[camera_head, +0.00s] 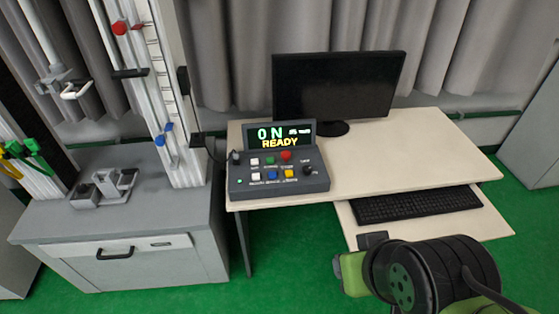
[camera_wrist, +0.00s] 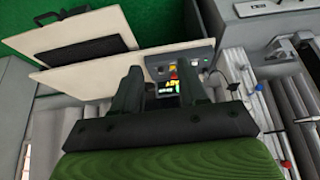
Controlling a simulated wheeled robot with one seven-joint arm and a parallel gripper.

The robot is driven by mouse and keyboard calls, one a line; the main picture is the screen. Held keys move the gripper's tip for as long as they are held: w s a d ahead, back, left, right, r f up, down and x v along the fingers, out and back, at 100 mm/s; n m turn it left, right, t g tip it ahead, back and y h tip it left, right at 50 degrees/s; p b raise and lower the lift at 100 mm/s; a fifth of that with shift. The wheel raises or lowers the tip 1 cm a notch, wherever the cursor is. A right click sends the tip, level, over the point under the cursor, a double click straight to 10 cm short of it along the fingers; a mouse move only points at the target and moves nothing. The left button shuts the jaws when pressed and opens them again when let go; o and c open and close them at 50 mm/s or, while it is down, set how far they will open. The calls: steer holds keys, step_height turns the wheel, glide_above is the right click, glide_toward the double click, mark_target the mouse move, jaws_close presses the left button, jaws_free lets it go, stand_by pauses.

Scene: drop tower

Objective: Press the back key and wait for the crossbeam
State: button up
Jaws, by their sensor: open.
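The control box (camera_head: 278,175) stands on the left end of the cream desk, with two rows of coloured keys: white, green and red above, white, blue and yellow below. The key labels are too small to read, so I cannot tell which is the back key. Its display (camera_head: 280,136) reads "0 N" and "READY".
A black monitor (camera_head: 335,85) stands behind the control box, and a keyboard (camera_head: 417,203) lies on the pull-out shelf. A grey cabinet (camera_head: 120,225) carries the tower, with a small grey fixture (camera_head: 104,188) on top. The desk's right side is clear.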

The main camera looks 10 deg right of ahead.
jaws_close()
stand_by(1.7)
